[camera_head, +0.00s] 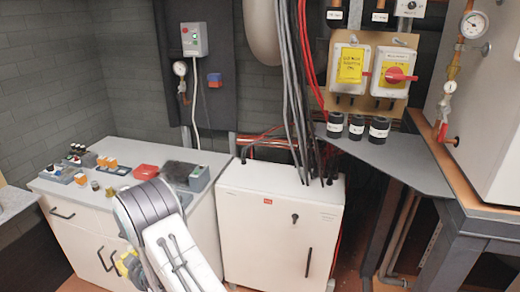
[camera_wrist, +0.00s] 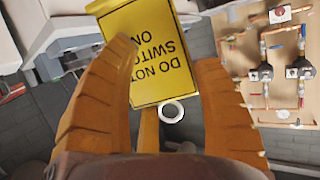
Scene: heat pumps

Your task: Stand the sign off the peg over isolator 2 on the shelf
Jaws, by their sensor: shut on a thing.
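A yellow sign (camera_wrist: 152,50) with black "DO NOT SWITCH ON" lettering is between the two orange fingers of my gripper (camera_wrist: 168,58) in the wrist view. My gripper is shut on it, and the lettering appears upside down. In the head view my arm covers much of the gripper; only yellow parts (camera_head: 130,265) show low at the left, in front of the white drawers. Another yellow sign (camera_head: 349,66) hangs over the left isolator (camera_head: 341,90). The right isolator (camera_head: 394,73) shows its red handle uncovered. A grey shelf (camera_head: 395,168) juts out below them.
Several black cylinders (camera_head: 357,127) stand along the shelf's back. A white cabinet (camera_head: 270,225) with cables on top stands mid-picture. The wrist view shows a pipe board (camera_wrist: 285,70) and a white ring (camera_wrist: 172,110).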

